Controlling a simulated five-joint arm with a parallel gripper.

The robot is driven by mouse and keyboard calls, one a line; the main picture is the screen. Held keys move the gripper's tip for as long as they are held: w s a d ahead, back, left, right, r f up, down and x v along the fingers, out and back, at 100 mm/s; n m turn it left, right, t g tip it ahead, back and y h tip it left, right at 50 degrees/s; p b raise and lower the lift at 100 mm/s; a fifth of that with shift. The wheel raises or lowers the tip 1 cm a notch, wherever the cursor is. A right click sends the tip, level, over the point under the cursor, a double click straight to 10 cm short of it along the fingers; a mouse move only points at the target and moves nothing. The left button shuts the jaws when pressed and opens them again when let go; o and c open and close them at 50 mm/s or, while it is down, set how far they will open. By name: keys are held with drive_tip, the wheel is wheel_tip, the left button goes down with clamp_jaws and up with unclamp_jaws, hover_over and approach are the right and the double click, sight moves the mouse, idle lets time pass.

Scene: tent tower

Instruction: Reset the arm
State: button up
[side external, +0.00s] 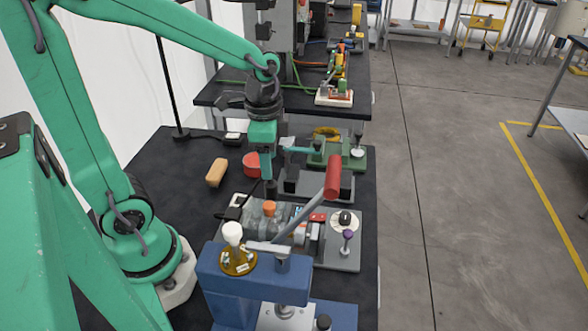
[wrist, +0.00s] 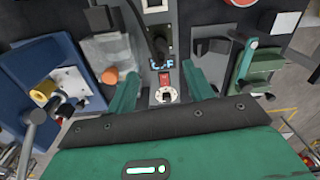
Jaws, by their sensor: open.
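My gripper (side external: 269,185) points down over the dark workbench (side external: 195,155) in the side external view. In the wrist view its two green fingers stand apart with nothing held between them (wrist: 161,76). Between and beyond the fingers is a panel with a red switch (wrist: 164,79) and a white dial with a black knob (wrist: 166,96). In the side external view the white dial (side external: 345,221) sits on a grey base to the right of my gripper. I cannot tell how high the fingertips are above the things below.
A blue press (side external: 228,290) with a red-handled lever (side external: 333,176) stands in front. An orange cap (side external: 269,208) is close below my gripper. Bare bench lies to the left.

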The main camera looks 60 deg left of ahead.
drive_tip(key=s+r+n+t, duration=0.5)
drive_tip(key=s+r+n, duration=0.1)
drive_tip(key=r, duration=0.3)
drive_tip(key=shift+s+d+r+n, duration=0.2)
drive_tip(key=shift+d+n, duration=0.25)
drive_tip(key=shift+n, duration=0.45)
